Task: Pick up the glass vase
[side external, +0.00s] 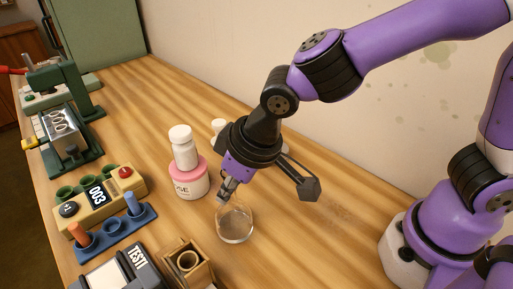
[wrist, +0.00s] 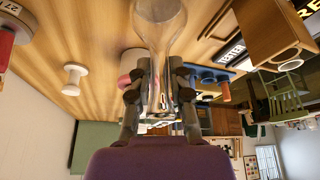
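The clear glass vase (side external: 235,224), with a round body and a narrow neck, stands upright on the wooden table, in the middle of the side view. My gripper (side external: 227,190) reaches down to its neck from above. In the wrist view the vase (wrist: 162,25) appears upside down, its neck between the two fingers of my gripper (wrist: 160,75). The fingers sit close against both sides of the neck and look shut on it. The vase's base appears to rest on the table; any gap beneath is too small to tell.
A pink-lidded jar (side external: 191,183) with a white bottle (side external: 183,150) on top stands just left of the vase. A wooden box (side external: 190,275), a blue peg rack (side external: 112,227) and a yellow counter device (side external: 100,194) lie further left. Table right of the vase is clear.

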